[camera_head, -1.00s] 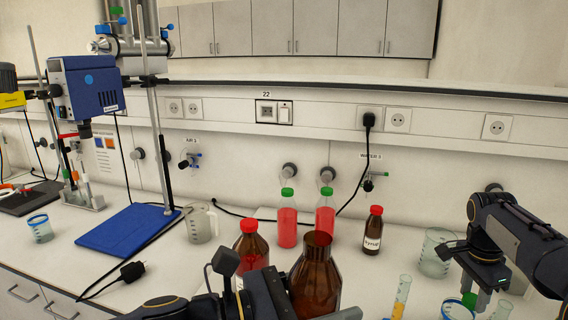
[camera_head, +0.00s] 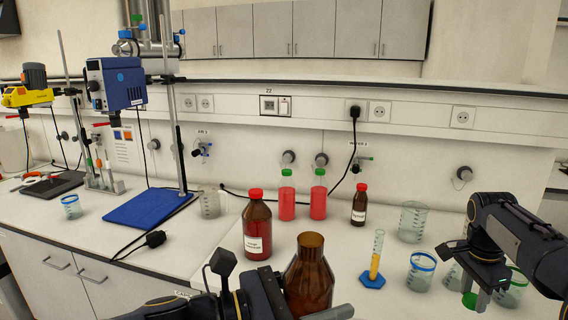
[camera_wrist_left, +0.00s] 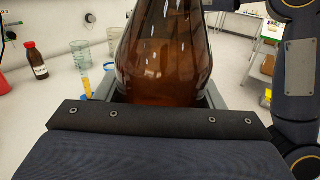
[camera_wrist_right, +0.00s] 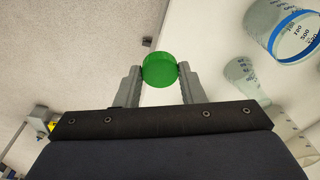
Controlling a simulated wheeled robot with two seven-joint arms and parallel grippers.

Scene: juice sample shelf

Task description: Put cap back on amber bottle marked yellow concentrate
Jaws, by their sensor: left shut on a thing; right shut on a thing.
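A large uncapped amber bottle (camera_head: 311,272) stands upright in my left gripper (camera_head: 285,290), which is shut on it. The bottle's body also fills the left wrist view (camera_wrist_left: 165,60); its label is out of sight. My right gripper (camera_head: 475,298) is shut on a green cap (camera_head: 469,299), to the right of the bottle and apart from it. The cap sits between the fingertips in the right wrist view (camera_wrist_right: 160,69).
A red-capped amber bottle (camera_head: 258,228), two green-capped red bottles (camera_head: 287,198) and a small syrup bottle (camera_head: 359,206) stand behind. A measuring cylinder (camera_head: 376,258) and several beakers (camera_head: 421,271) stand between the bottle and my right gripper.

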